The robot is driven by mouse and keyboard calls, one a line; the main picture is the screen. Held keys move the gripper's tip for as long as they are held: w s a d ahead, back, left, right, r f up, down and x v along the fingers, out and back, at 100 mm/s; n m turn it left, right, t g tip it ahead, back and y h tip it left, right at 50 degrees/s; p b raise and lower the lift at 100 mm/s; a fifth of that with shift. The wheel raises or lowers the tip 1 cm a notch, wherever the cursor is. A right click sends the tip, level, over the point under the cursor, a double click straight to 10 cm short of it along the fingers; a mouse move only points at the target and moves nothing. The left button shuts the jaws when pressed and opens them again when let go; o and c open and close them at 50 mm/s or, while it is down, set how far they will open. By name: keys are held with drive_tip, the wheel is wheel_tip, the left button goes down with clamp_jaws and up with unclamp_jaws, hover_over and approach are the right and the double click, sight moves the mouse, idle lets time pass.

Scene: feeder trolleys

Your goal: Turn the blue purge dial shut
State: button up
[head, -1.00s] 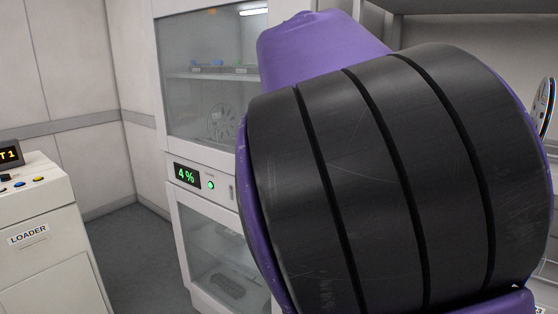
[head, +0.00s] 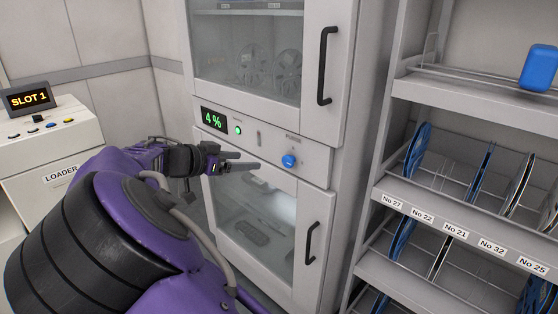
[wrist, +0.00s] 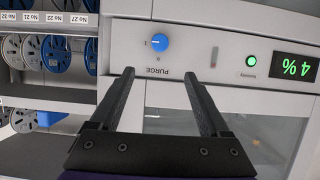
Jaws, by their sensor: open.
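The blue purge dial (head: 289,161) is a small round knob on the white panel between the upper and lower doors of the dry cabinet. In the wrist view the dial (wrist: 159,43) shows upside down, beyond and between my fingertips, above the inverted PURGE lettering. The setting of its pointer is too small to read surely. My gripper (head: 238,161) is left of the dial in the head view, its fingers pointing toward the right. In the wrist view my gripper (wrist: 157,74) is open, with nothing between the fingers and apart from the dial.
A green 4% display (head: 213,119) and a green lamp (head: 238,130) sit left of the dial. The upper door handle (head: 326,66) and lower door handle (head: 311,242) stick out nearby. A reel shelf (head: 440,200) stands at the right, the loader (head: 62,140) at the left.

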sight(286, 160)
drive_tip(key=x, duration=1.7)
drive_tip(key=shift+d, duration=0.1)
clamp_jaws()
